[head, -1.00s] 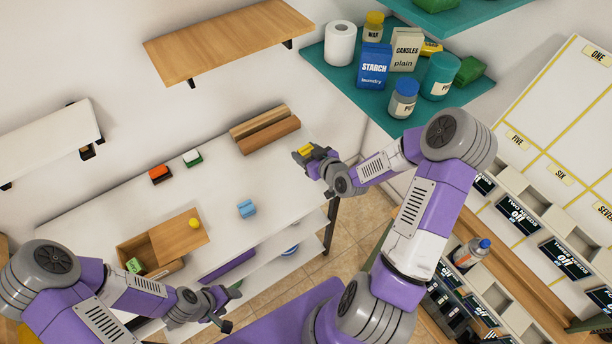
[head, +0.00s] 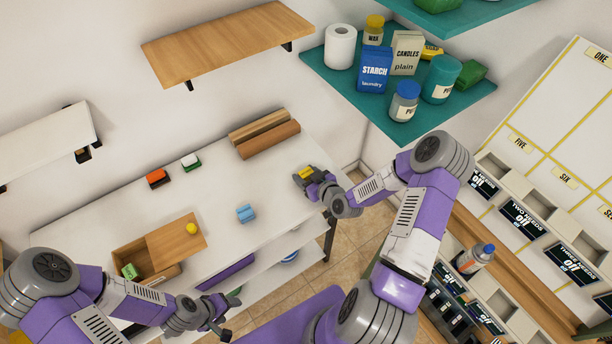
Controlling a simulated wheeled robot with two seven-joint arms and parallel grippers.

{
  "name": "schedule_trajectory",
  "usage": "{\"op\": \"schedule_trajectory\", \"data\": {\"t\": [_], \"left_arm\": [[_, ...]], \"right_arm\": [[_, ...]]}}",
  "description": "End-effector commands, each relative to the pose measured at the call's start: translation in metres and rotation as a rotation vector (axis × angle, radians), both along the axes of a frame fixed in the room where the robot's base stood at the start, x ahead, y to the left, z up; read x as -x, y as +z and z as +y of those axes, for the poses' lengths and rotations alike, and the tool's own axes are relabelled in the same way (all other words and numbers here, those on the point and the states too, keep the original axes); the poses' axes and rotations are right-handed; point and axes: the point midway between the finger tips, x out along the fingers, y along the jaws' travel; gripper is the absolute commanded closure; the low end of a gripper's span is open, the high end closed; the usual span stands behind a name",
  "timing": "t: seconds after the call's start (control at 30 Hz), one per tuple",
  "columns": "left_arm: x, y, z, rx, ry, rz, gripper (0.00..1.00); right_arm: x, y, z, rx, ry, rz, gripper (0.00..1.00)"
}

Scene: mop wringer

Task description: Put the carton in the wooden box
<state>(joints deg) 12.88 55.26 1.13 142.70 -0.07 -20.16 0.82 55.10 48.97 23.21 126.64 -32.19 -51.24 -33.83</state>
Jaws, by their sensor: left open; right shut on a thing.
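The wooden box (head: 123,257) sits at the near left of the white table. A wooden board (head: 176,245), apparently its lid, covers its right part, and a yellow ball (head: 191,229) rests on it. The left part is open and shows a green thing (head: 130,271) inside. My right gripper (head: 308,176) is shut on a small yellow block, seemingly the carton (head: 306,172), at the table's right end, well to the right of the box. Its height over the table is hard to tell. My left gripper (head: 222,317) is open and empty, in front of the table's near edge.
A blue block (head: 246,213) stands mid-table. Red (head: 158,178) and white-green (head: 191,161) blocks and two wooden bars (head: 268,140) lie toward the back. A teal shelf (head: 330,72) with several packages is above right. The table between the gripper and the blue block is clear.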

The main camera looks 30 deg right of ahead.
Motion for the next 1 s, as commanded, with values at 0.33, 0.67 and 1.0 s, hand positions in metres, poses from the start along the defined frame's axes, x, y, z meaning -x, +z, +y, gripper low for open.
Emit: {"op": "schedule_trajectory", "data": {"t": [0.33, 0.67, 1.0], "left_arm": [[0.0, -0.005, 0.0, 0.0, 0.0, 0.0, 0.39], [0.0, -0.004, 0.0, 0.0, 0.0, 0.0, 0.39], [0.0, 0.004, 0.0, 0.0, 0.0, 0.0, 0.39]], "right_arm": [[0.0, -0.004, 0.0, 0.0, 0.0, 0.001, 0.4], [0.0, -0.003, 0.0, -0.001, 0.0, 0.001, 0.22], [0.023, 0.007, -0.003, 0.001, -0.002, 0.002, 0.22]]}}
